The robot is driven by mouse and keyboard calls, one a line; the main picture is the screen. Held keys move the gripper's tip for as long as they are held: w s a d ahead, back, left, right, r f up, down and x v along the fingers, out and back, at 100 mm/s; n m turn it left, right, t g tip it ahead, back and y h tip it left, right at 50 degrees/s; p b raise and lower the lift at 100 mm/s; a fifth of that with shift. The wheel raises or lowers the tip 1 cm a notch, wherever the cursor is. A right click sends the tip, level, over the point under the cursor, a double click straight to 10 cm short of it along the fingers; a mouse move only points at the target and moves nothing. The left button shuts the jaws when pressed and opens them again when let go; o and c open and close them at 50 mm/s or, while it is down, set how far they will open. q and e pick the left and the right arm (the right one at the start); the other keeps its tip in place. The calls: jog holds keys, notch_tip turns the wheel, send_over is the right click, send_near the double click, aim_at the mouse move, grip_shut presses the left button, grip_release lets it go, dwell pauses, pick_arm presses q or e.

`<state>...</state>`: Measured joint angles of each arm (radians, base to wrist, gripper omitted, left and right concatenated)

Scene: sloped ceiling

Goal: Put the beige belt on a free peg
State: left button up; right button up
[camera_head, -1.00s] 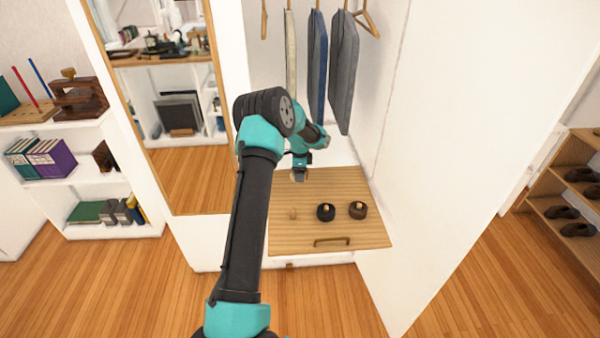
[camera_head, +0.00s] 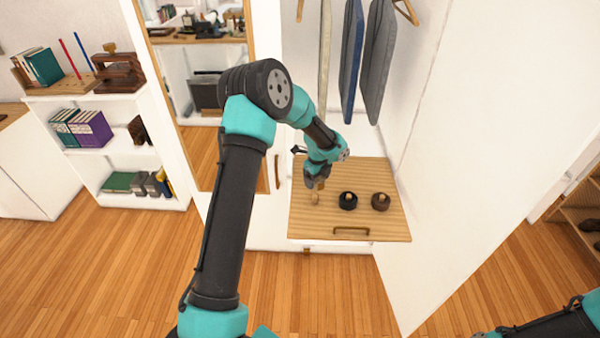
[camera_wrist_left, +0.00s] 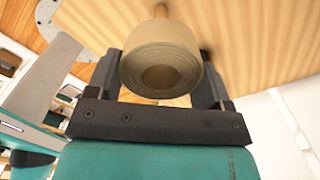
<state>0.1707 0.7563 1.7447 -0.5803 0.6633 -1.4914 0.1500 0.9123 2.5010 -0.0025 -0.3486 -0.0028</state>
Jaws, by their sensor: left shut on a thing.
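The beige belt (camera_wrist_left: 160,50) is a rolled coil with a hole in its middle. My left gripper (camera_head: 316,186) is shut on it, one finger on each side in the left wrist view. The gripper is over the left part of a wooden peg board (camera_head: 350,170), close to the bare leftmost peg (camera_head: 314,199). In the left wrist view a peg (camera_wrist_left: 161,10) shows just past the coil's upper edge; I cannot tell whether they touch. A black coil (camera_head: 347,200) and a brown coil (camera_head: 381,201) sit around the other pegs. My right gripper is out of view.
Clothes (camera_head: 351,60) hang above the board. A white panel (camera_head: 470,110) stands to its right. A mirror (camera_head: 205,120) and a white bookshelf (camera_head: 110,140) are on the left. The board's front has a handle (camera_head: 351,231).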

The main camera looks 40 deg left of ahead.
aim_at(316, 194)
pick_arm(q)
jog(key=shift+d+f, duration=0.1)
jog(key=shift+f, duration=0.15)
dwell(0.3)
jog(key=shift+f, duration=4.95)
jog(key=o, duration=1)
jog(key=shift+r, duration=0.1)
notch_tip(316, 194, up, 17)
